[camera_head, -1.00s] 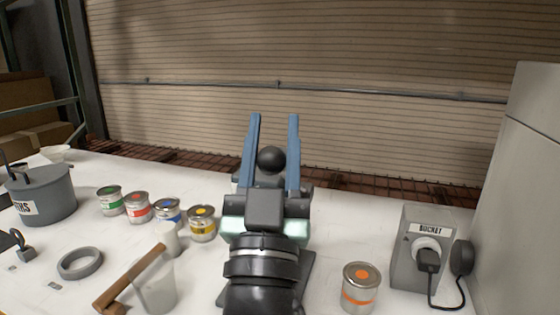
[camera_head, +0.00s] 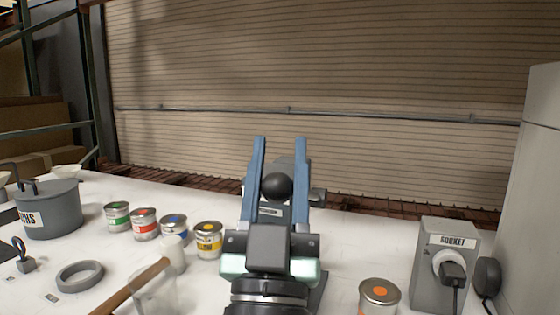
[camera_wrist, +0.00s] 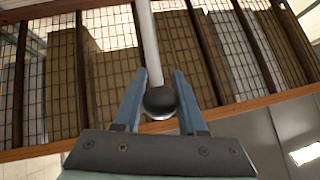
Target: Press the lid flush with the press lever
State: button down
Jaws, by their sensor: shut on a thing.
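My gripper (camera_head: 280,142) is shut on the black ball knob (camera_head: 277,187) of the press lever, its blue fingers on either side. In the wrist view, the knob (camera_wrist: 160,102) sits between the fingers, with the pale lever rod (camera_wrist: 149,45) running up from it. The grey press (camera_head: 319,196) stands behind my gripper and is mostly hidden by it. A part of its dark base (camera_head: 317,292) shows beside my wrist. The lid and anything under the press are hidden from both views.
A can with an orange dot (camera_head: 380,294) and the socket box (camera_head: 443,270) stand at the right.

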jog(key=shift+s, duration=0.1)
jog(key=shift+c, duration=2.4)
grip_release()
jog(key=shift+s+a+r, duration=0.1)
jog(key=shift+s, duration=0.05)
jog(key=b+v, duration=0.6)
jog(key=v, duration=0.7)
